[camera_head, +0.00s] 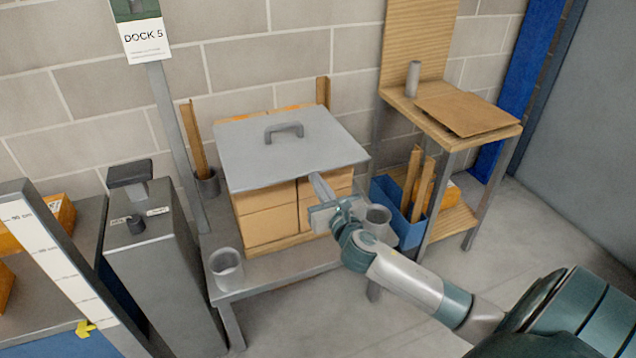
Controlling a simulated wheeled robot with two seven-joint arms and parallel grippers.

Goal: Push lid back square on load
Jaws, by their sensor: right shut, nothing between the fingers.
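The grey flat lid (245,155) with a bar handle (284,131) lies on the load of stacked cardboard boxes (265,222). It sits off square, set toward the front: box tops show behind its back edge, and its front right corner juts past the boxes. My right gripper (317,181) is at the lid's front edge, right of the middle. Its fingers are shut with nothing between them and overlap the edge in the picture. I cannot tell whether they touch the lid. My left gripper is not in view.
The load stands on a grey table (290,266) with a metal cup (226,269) at front left and another cup (377,219) beside my right wrist. A grey post stands left. A wooden shelf stand (487,137) and blue bin (398,221) are at right.

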